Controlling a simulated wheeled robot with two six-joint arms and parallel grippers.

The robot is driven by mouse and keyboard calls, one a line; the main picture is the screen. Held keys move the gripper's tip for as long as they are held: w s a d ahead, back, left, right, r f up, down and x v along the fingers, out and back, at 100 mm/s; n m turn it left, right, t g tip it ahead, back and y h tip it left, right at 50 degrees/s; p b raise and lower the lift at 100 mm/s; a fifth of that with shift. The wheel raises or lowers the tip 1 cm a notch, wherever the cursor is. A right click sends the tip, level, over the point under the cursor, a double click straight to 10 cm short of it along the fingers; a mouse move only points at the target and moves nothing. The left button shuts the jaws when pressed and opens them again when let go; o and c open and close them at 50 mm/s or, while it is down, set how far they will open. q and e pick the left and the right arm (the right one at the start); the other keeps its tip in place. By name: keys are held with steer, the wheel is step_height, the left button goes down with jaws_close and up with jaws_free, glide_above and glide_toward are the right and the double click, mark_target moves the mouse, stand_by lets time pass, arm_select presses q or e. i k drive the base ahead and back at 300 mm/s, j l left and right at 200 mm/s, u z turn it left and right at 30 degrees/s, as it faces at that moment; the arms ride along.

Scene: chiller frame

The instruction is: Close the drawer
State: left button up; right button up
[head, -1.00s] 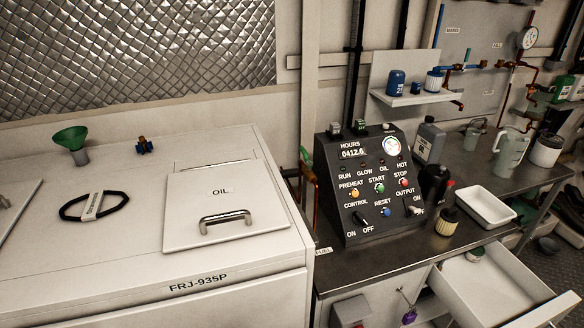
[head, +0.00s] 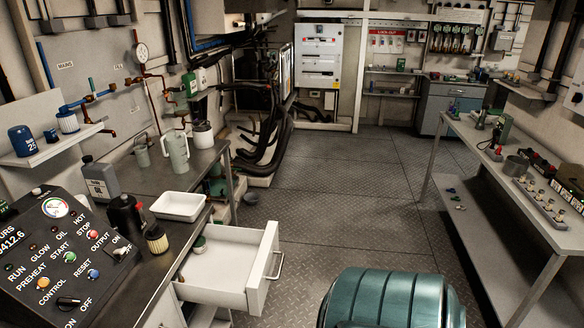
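The white drawer (head: 227,272) stands pulled out from under the dark worktop in the head view, at the lower left of the middle. Its front panel (head: 262,270) faces right and carries a metal bar handle (head: 279,265). The inside shows from above, with a small round green-topped item (head: 200,244) near its back left. Neither of my grippers is in view.
The worktop (head: 150,262) holds a control panel, bottles, a white tray (head: 178,206) and jugs. A teal ribbed object (head: 392,298) stands at the bottom, right of the drawer. A long bench (head: 510,182) is at right. The floor (head: 350,195) between is open.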

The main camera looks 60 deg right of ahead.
mark_target(235, 271)
steer(key=z, duration=1.8)
